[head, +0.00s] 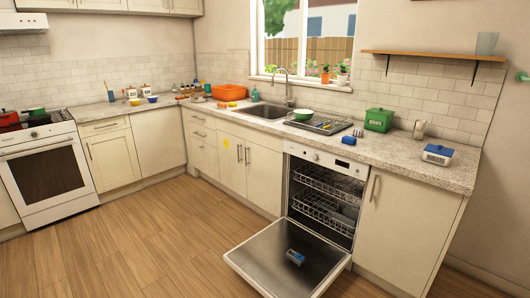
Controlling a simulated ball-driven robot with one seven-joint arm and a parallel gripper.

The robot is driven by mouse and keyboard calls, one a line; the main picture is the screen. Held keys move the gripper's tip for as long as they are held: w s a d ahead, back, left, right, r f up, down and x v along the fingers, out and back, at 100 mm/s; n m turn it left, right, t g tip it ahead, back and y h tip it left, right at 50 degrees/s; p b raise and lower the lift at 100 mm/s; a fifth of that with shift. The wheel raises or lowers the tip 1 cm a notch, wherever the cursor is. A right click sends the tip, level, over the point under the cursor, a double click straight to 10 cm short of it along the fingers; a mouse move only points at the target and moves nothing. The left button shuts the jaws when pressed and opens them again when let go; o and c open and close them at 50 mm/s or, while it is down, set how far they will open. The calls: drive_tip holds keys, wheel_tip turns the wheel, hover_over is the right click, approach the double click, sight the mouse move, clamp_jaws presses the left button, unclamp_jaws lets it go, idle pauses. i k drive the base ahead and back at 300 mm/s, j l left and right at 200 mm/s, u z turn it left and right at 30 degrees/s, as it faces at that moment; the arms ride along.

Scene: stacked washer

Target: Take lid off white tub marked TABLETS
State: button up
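A small white tub (436,158) with a blue lid (439,149) stands on the right end of the counter, near its front edge. It has a dark label on its front whose lettering is too small to read for certain. The lid sits on top of the tub. My gripper is not in view.
The dishwasher door (268,272) hangs open low over the floor, with a small blue-and-grey object (295,257) on it. A green box (379,119) and a grey-white upright item (419,129) stand left of the tub. Wooden floor (150,240) is clear at left.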

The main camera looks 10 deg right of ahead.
sight(439, 149)
drive_tip(key=i+l, duration=0.15)
drive_tip(key=l, duration=0.2)
drive_tip(key=i+l+u, duration=0.1)
drive_tip(key=l, duration=0.25)
drive_tip(key=i+l, duration=0.2)
drive_tip(key=l, duration=0.15)
drive_tip(key=i+l, duration=0.15)
drive_tip(key=l, duration=0.2)
drive_tip(key=i+l+u, duration=0.1)
drive_tip(key=l, duration=0.25)
drive_tip(key=i+l, duration=0.2)
drive_tip(key=l, duration=0.15)
drive_tip(key=i+l+u, duration=0.1)
drive_tip(key=l, duration=0.25)
